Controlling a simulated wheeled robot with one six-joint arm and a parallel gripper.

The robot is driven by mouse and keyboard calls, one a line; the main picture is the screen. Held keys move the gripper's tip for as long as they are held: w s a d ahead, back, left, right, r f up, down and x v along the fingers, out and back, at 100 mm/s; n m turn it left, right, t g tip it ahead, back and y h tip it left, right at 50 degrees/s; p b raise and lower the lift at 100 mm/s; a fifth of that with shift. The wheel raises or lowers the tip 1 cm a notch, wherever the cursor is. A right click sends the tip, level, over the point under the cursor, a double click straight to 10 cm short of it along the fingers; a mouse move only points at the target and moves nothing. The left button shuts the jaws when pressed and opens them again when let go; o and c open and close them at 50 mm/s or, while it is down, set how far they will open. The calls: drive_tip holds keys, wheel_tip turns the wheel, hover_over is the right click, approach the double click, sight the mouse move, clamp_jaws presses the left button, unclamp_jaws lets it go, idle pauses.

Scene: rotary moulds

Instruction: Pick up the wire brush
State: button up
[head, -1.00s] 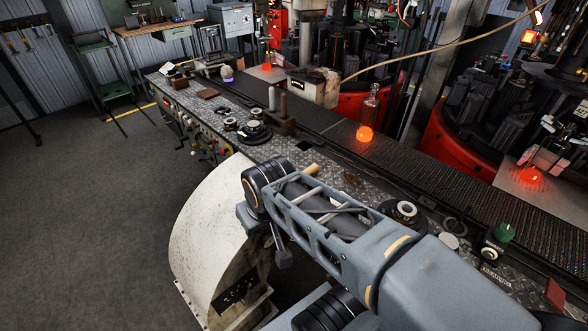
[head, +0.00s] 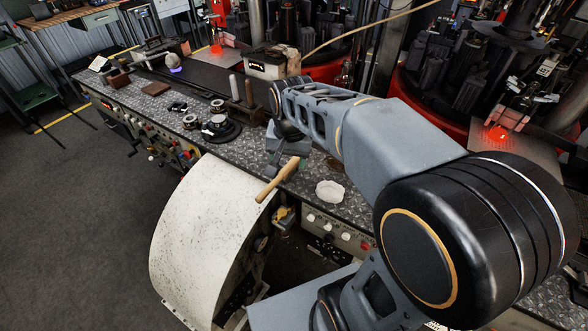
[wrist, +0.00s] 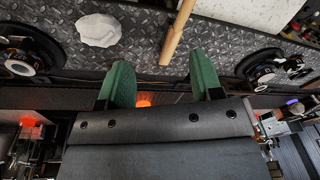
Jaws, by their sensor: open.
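The wire brush shows as a wooden handle (head: 278,180) near the front edge of the metal counter in the head view, with its near end over the edge. Its bristles are not clearly visible. The handle also shows in the wrist view (wrist: 178,32), at top centre, running up out of the picture. My gripper (wrist: 160,82) has two green fingers, spread apart and empty. The handle's end appears between and just beyond the fingertips; I cannot tell the gap in depth. In the head view my gripper is partly hidden, close to the handle's far end.
A crumpled white cloth or dish (head: 330,191) lies right of the brush. A round black fixture (head: 220,128) stands left on the counter (head: 165,103). A curved white speckled guard (head: 200,225) rises in front. A dark conveyor runs behind, with red machines beyond it.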

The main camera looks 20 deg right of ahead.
drive_tip(key=w+f+m+g, duration=0.2)
drive_tip(key=w+m, duration=0.2)
drive_tip(key=w, duration=0.3)
hover_over(281, 174)
drive_tip(key=shift+m, duration=0.4)
wheel_tip(281, 174, down, 7)
drive_tip(key=shift+s+f+p, duration=0.15)
drive_tip(key=shift+f+p, duration=0.05)
drive_tip(key=shift+p, duration=0.15)
drive_tip(key=shift+w+f+p, duration=0.2)
drive_tip(key=shift+f+p, duration=0.35)
drive_tip(key=shift+f, duration=2.6)
drive_tip(key=shift+c, duration=0.3)
clamp_jaws()
